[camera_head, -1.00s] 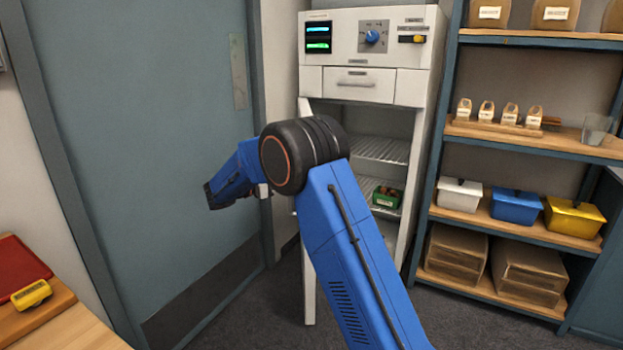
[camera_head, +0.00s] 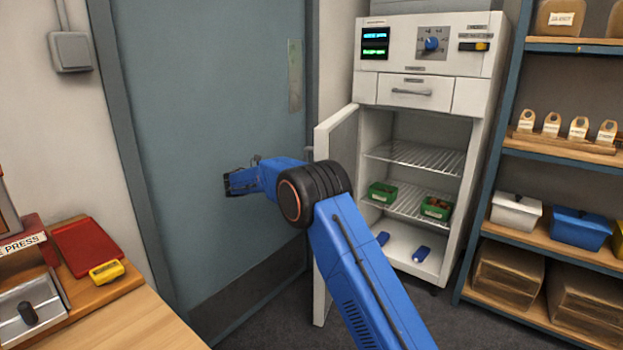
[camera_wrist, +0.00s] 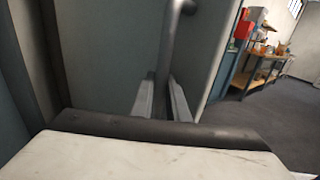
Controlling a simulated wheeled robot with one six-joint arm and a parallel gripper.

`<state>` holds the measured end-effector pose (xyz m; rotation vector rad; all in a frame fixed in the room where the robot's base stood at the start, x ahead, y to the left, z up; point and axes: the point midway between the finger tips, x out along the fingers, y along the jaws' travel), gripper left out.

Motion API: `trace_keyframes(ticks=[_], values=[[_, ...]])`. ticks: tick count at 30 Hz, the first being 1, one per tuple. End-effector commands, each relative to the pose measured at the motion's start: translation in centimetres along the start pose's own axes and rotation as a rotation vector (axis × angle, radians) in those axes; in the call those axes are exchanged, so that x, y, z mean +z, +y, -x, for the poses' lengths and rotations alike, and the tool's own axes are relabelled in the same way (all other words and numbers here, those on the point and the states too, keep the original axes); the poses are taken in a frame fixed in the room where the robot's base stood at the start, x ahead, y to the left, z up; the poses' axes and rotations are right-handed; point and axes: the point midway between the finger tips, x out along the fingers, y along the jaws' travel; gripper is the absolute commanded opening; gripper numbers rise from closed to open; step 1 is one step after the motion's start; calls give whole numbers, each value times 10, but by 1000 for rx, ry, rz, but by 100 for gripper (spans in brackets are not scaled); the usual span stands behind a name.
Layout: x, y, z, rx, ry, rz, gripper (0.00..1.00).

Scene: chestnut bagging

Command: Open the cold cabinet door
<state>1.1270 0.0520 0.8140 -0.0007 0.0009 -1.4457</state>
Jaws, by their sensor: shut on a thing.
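The cold cabinet (camera_head: 424,85) is a white upright unit right of centre in the head view. Its door (camera_head: 338,135) stands swung open at the cabinet's left side, partly hidden by my blue arm. Inside are wire shelves (camera_head: 415,155), two green trays (camera_head: 381,193) with contents, and blue items on the floor. In the wrist view the grey bar of the door handle (camera_wrist: 172,40) runs down to my gripper (camera_wrist: 163,98), whose two fingers are shut on it.
A blue-grey room door (camera_head: 200,130) fills the wall left of the cabinet. A shelf rack (camera_head: 515,100) with bins stands close on the right. A wooden bench (camera_head: 130,320) with a yellow device is at lower left. The wrist view shows open floor (camera_wrist: 265,125).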

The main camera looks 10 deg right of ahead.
Motion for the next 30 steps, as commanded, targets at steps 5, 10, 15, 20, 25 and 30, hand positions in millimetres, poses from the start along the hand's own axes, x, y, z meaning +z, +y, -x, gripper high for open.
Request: trace_keyframes(ticks=[5, 10, 15, 20, 25, 30], values=[[0, 2, 3, -5, 0, 0, 0], [0, 2, 3, -5, 0, 0, 0], [0, 2, 3, -5, 0, 0, 19], [0, 2, 2, -5, 0, 0, 32], [0, 2, 3, -5, 0, 0, 32], [0, 2, 14, -4, 0, -1, 32]])
